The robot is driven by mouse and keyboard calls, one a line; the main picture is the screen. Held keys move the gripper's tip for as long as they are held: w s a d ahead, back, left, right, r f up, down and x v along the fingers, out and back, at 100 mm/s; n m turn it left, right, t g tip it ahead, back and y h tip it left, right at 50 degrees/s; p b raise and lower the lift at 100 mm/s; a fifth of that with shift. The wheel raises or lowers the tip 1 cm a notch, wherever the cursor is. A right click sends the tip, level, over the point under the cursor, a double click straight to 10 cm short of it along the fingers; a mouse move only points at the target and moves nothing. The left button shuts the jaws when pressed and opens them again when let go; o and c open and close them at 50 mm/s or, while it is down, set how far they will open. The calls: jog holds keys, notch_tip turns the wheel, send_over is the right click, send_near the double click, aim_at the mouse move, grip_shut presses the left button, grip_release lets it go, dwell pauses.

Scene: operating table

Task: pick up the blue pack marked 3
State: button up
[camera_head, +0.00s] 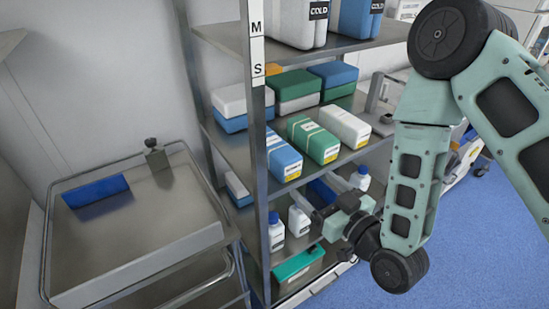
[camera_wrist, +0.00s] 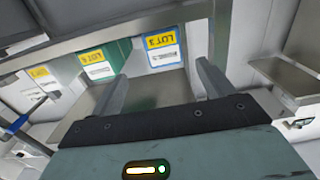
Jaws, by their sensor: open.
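The blue pack (camera_head: 284,160) with a white and yellow end label stands on the middle shelf, leftmost of three packs in the head view. In the wrist view, where the labels appear upside down, the blue pack (camera_wrist: 163,52) is the rightmost; its yellow label seems to read LOT 3. Beside it are a green pack (camera_head: 314,140) and a white pack (camera_head: 346,124). My gripper (camera_head: 318,196) is open and empty, in front of the shelving and apart from the packs. In the wrist view the blue pack shows beyond and between its fingers (camera_wrist: 160,82).
A shelf post (camera_head: 259,150) stands just left of the blue pack. More packs (camera_head: 297,90) lie behind. White bottles (camera_head: 299,220) and a green box (camera_head: 298,264) are below. A steel trolley (camera_head: 140,235) with a blue item (camera_head: 96,191) stands left. Blue floor is clear at right.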

aim_at(296, 166)
jog(key=p+x, duration=0.1)
jog(key=x, duration=0.3)
jog(key=r+p+x, duration=0.1)
jog(key=x, duration=0.1)
jog(key=shift+w+a+p, duration=0.2)
jog(key=shift+w+p, duration=0.1)
jog(key=shift+w, duration=0.05)
jog(key=shift+w+a+f, duration=0.15)
jog(key=shift+w+a, duration=0.2)
jog(key=shift+w, duration=0.1)
jog(key=p+x, duration=0.3)
jog(key=x, duration=0.1)
jog(key=shift+s+a+r, duration=0.15)
jog(key=shift+a+r, duration=0.15)
jog(key=shift+r, duration=0.05)
jog(key=shift+w+a+f, duration=0.2)
jog(key=shift+w+a, duration=0.1)
jog(key=shift+w, duration=0.15)
jog(key=c, duration=1.2)
